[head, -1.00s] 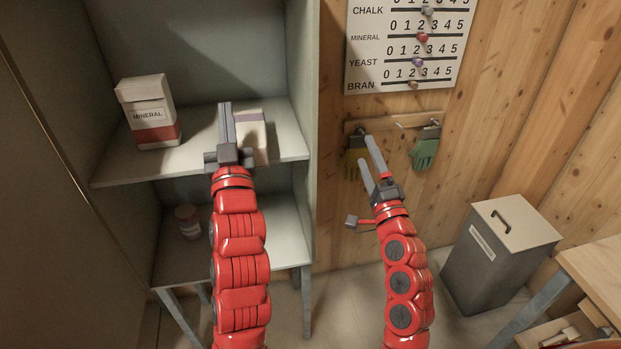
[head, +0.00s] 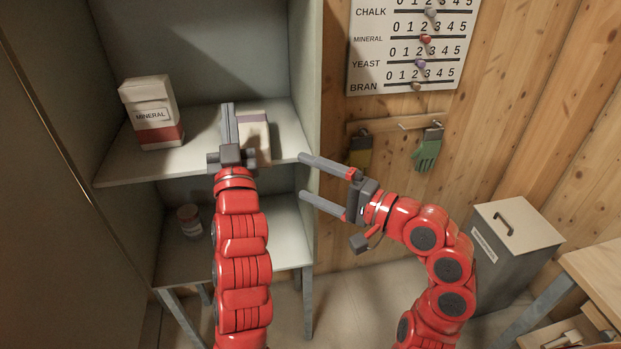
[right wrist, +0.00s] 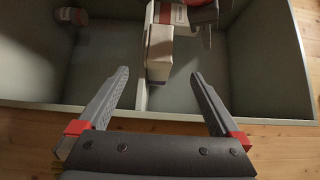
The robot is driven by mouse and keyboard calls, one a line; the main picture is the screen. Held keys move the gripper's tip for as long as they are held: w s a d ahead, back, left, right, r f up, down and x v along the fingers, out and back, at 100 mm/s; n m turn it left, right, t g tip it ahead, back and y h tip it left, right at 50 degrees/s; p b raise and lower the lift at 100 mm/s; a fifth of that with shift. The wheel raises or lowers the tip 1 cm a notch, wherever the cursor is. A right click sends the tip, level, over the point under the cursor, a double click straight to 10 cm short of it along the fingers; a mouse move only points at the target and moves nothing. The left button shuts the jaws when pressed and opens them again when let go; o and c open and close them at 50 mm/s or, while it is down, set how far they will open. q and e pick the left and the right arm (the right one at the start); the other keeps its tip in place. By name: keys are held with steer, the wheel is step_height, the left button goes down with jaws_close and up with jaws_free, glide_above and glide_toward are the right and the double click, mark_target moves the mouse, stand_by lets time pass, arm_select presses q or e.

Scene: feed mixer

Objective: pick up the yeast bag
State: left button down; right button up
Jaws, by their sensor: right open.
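A pale bag with a purplish band (head: 255,135) stands on the upper shelf, partly behind my left gripper; no name on it can be read. It appears as a pale block in the right wrist view (right wrist: 159,55). My left gripper (head: 228,106) has its fingers together and overlaps the bag's left side in the head view; I cannot tell whether it touches. My right gripper (head: 302,176) is open and empty, just right of the shelf unit, fingers pointing left toward it. The bag lies beyond and between its fingertips in the right wrist view (right wrist: 158,75).
A bag labelled MINERAL (head: 152,113) stands left on the same shelf (head: 120,172). A small tub (head: 190,220) sits on the lower shelf. A grey bin (head: 505,255) stands at right.

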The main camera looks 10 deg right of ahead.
mark_target(260, 158)
steer(key=x, duration=1.2)
steer(key=shift+c, duration=0.2)
jaws_close()
arm_select(q)
steer(key=shift+r, duration=0.6)
steer(key=v, duration=1.2)
